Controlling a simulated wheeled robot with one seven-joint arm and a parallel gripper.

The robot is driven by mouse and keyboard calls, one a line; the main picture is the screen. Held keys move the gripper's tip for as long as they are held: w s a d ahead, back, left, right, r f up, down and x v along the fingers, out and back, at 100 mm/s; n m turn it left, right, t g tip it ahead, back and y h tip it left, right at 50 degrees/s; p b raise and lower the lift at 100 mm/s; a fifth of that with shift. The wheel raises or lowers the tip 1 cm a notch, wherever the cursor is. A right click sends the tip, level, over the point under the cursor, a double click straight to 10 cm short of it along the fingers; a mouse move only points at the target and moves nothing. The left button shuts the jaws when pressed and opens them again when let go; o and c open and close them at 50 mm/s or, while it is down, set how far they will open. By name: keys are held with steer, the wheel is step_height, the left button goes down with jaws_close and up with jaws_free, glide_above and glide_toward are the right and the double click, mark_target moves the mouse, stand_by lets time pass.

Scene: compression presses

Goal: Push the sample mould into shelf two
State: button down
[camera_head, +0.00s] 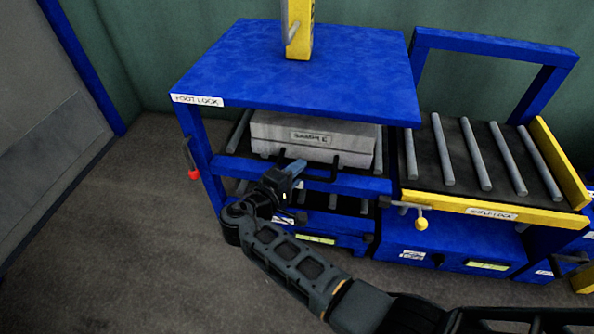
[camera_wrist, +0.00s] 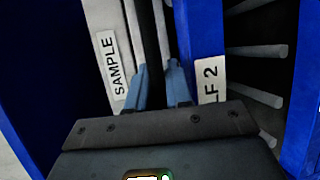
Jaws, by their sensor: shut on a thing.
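The sample mould (camera_head: 312,136) is a grey box labelled SAMPLE. It lies flat on the roller shelf (camera_head: 236,132) under the blue top, close behind the blue front rail; the wrist view shows its labelled face (camera_wrist: 114,70). A black handle (camera_head: 330,178) sticks out from its front over the rail. My gripper (camera_head: 296,167) is at the front of the mould, shut on the handle; its blue fingers (camera_wrist: 160,86) stand either side of the dark bar. The rail carries a label ending "LF 2" (camera_wrist: 208,80). The mould's rear is hidden by the top.
A lower roller shelf (camera_head: 345,204) lies beneath. A roller table (camera_head: 470,160) with a yellow front edge and a yellow-knobbed lever (camera_head: 421,222) stands to the right. A red-knobbed lever (camera_head: 193,174) hangs at the left. The floor (camera_head: 120,240) at left is clear.

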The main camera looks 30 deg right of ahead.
steer(key=shift+a, duration=0.15)
steer(key=c, duration=1.4)
jaws_free()
steer(key=p+v, duration=0.2)
steer(key=v, duration=0.5)
steer(key=shift+s+a, duration=0.2)
steer(key=shift+a, duration=0.15)
